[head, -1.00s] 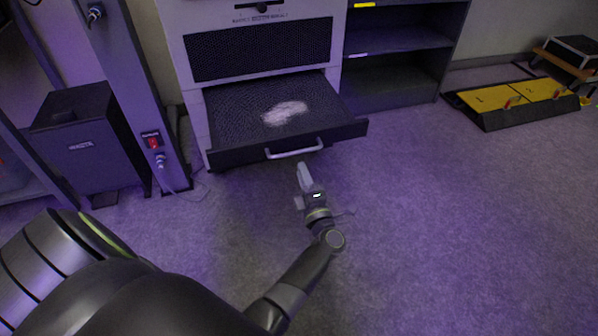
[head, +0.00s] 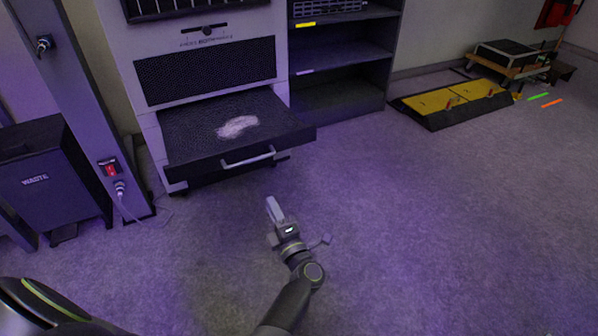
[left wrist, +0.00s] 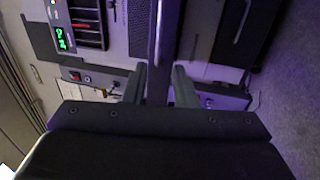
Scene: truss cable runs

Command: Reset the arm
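My left gripper (head: 273,205) is in the middle of the head view, above the carpet and in front of the pulled-out drawer (head: 190,135). It is apart from the drawer's handle (head: 248,157). In the left wrist view, its two fingers (left wrist: 159,78) stand apart with nothing held between them. My right gripper is in neither view.
The drawer holds a pale patch (head: 237,127) and juts from a light cabinet. A waste bin (head: 45,180) and a post with a red switch (head: 111,169) stand left. Dark shelves (head: 340,60) and a yellow-topped ramp (head: 455,100) are right. Carpet on the right is clear.

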